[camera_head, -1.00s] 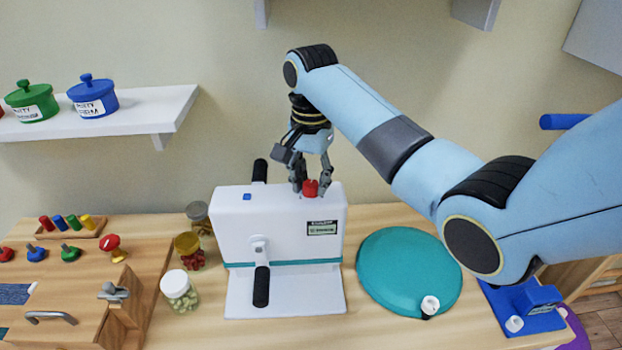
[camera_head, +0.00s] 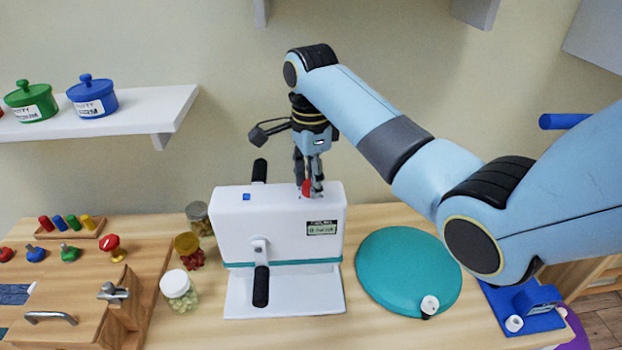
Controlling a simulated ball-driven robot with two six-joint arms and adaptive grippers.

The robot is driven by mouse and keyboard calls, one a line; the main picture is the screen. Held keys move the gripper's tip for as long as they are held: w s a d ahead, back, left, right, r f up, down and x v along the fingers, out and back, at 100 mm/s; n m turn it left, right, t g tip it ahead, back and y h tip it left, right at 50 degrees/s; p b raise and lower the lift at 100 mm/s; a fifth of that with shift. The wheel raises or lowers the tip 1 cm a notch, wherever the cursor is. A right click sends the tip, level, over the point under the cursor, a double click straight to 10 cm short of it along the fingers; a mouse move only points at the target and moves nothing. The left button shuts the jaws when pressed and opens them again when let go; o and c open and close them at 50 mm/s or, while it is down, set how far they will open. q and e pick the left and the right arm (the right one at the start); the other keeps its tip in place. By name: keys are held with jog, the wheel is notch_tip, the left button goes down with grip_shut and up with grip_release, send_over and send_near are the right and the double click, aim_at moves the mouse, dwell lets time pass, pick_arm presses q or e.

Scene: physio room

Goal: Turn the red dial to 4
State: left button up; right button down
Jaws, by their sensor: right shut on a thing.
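The red dial (camera_head: 306,188) sits on top of the white machine (camera_head: 275,215), near its right end. My right gripper (camera_head: 311,190) reaches down from above and is shut on the red dial, its fingers partly hiding it. A small dark display (camera_head: 322,228) with greenish text is on the machine's front face; the text is too small to read. A blue button (camera_head: 246,197) is on the front at the upper left. My left gripper is not in view.
A wooden board (camera_head: 130,270) with coloured knobs is further left. A white shelf (camera_head: 150,110) hangs at the upper left.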

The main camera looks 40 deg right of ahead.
jog(key=shift+m, duration=0.3)
jog(key=c, duration=0.9)
grip_release()
jog(key=shift+c, duration=0.2)
jog(key=shift+r, duration=0.15)
notch_tip(320, 180, up, 7)
jog(key=shift+r, duration=0.1)
